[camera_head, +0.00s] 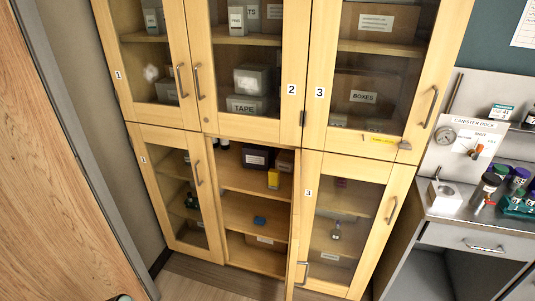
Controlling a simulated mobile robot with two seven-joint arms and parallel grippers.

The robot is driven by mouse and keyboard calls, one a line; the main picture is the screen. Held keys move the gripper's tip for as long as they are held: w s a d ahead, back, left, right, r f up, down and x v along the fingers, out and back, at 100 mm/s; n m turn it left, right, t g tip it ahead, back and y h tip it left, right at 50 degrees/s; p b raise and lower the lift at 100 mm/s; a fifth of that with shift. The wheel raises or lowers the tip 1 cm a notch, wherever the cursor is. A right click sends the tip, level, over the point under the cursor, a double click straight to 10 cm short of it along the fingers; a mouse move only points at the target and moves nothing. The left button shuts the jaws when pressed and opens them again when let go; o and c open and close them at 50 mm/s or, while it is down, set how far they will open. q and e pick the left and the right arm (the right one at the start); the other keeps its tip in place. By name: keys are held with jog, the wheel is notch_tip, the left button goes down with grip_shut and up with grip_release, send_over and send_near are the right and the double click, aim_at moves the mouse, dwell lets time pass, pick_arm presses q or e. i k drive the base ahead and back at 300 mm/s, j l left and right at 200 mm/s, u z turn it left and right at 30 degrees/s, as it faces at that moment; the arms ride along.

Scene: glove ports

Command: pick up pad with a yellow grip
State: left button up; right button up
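A small yellow item (273,179) stands on the upper shelf inside the open lower middle cabinet, in front of a dark box. It is too small to tell whether it is a pad with a yellow grip. A small blue item (260,221) lies on the shelf below it. A flat yellow strip (382,140) shows on the frame of the cabinet marked 3. Neither of my grippers can be made out.
The open cabinet's door (295,235) stands out edge-on at its right side. The other glass doors look shut. A metal bench (470,222) with jars stands at right. A wooden panel (60,170) fills the left. Some floor (205,280) is clear.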

aim_at(273, 174)
jog(key=i+j+z, duration=0.15)
jog(key=z, duration=1.15)
jog(key=j+z, duration=0.8)
jog(key=j, duration=0.2)
